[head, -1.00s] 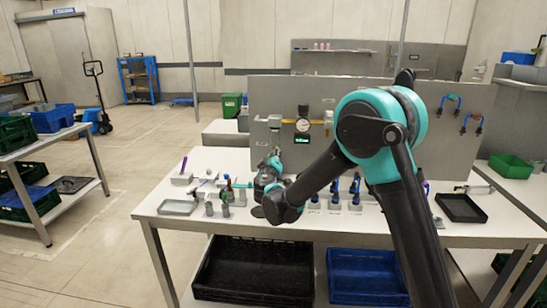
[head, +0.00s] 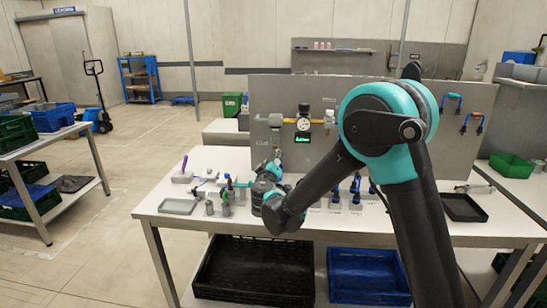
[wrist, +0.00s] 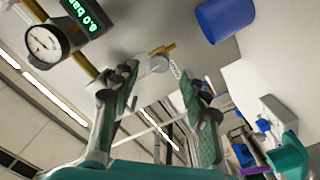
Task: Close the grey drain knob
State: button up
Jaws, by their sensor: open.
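A grey rounded fitting (wrist: 157,63), which looks like the drain knob, sits on a brass pipe by the grey panel in the wrist view. In the head view a grey fitting (head: 275,120) shows at the pipe's left end; its turn position is too small to tell. My gripper (wrist: 158,80) is open in the wrist view, its two padded fingers apart, with the fitting seen beyond and between the tips. They look apart from it, and nothing is held. In the head view my gripper (head: 274,163) is below the pipe, partly hidden by my wrist.
A round gauge (wrist: 45,42) and a green display (wrist: 84,14) sit beside the pipe. A blue cylinder (wrist: 226,18) is to the right in the wrist view. The white table (head: 165,220) holds small fittings, a grey tray (head: 178,206) and a black tray (head: 463,208).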

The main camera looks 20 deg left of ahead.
jog(key=v, duration=0.7)
jog(key=shift+s, duration=0.35)
jog(key=shift+d, duration=0.1)
